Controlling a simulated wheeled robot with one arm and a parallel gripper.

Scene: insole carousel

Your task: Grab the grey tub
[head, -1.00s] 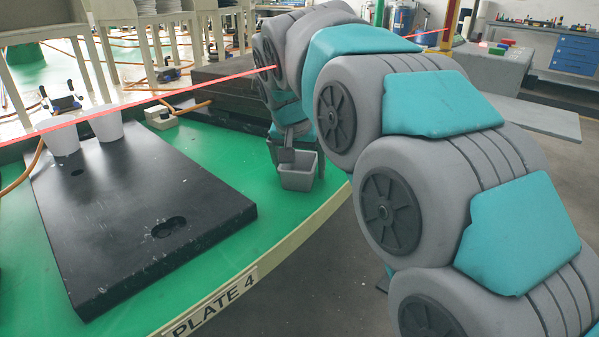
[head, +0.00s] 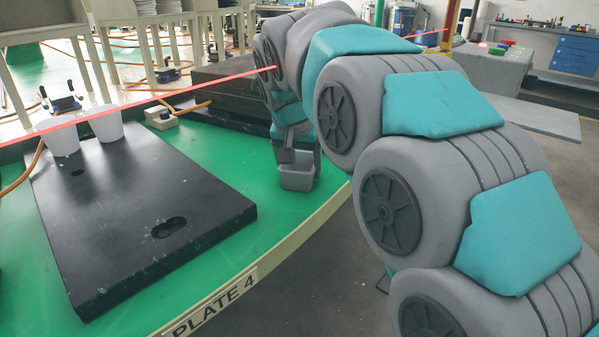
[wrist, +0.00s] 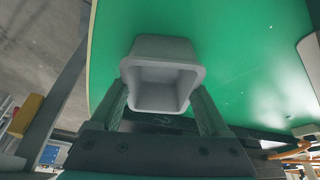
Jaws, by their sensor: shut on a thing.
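The grey tub (head: 297,178) is a small open-topped box at the right edge of the green table, beyond the black plate. In the wrist view the tub (wrist: 163,46) shows its open mouth toward the camera, between my two fingers. My gripper (head: 296,158) is above and around the tub in the head view. In the wrist view my gripper (wrist: 162,108) is shut on the tub, one finger at each side. I cannot tell whether the tub still touches the table.
Two white cups (head: 107,124) stand at the far left end of the black plate (head: 130,220). A dark stacked block (head: 225,85) lies behind my gripper. A red line crosses the scene above the table. The green table (head: 225,165) is clear between plate and tub.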

